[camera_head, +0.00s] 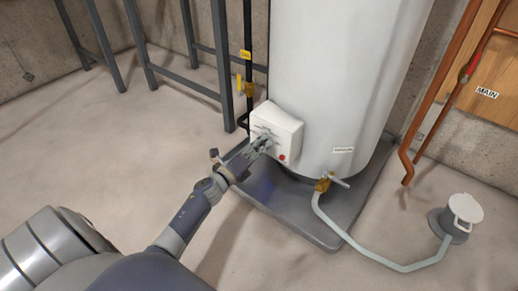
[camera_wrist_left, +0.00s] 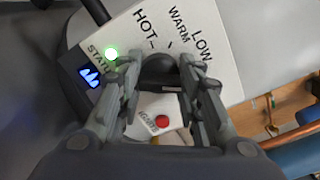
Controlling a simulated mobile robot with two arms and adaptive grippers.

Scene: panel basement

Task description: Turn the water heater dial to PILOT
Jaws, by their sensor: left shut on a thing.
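The water heater (camera_head: 340,70) is a tall white cylinder with a white control box (camera_head: 288,122) low on its front. My left gripper (camera_head: 264,138) reaches the box face from the lower left. In the left wrist view, its two fingers (camera_wrist_left: 160,68) are shut on a dark round dial (camera_wrist_left: 160,66) from both sides. HOT, WARM and LOW are printed above the dial on the panel (camera_wrist_left: 222,70). I cannot see a PILOT mark, and the fingers hide part of the panel. The dial's pointer is not clear. A green status light (camera_wrist_left: 111,54) is lit beside a blue flame sign (camera_wrist_left: 90,76).
A red button (camera_wrist_left: 162,121) sits just below the dial, between the fingers. The heater stands in a dark pan (camera_head: 315,228). A brass drain valve (camera_head: 322,185) with a grey hose (camera_head: 375,262) lies right of the box. A black gas pipe (camera_head: 247,40) runs left. Open floor lies in front.

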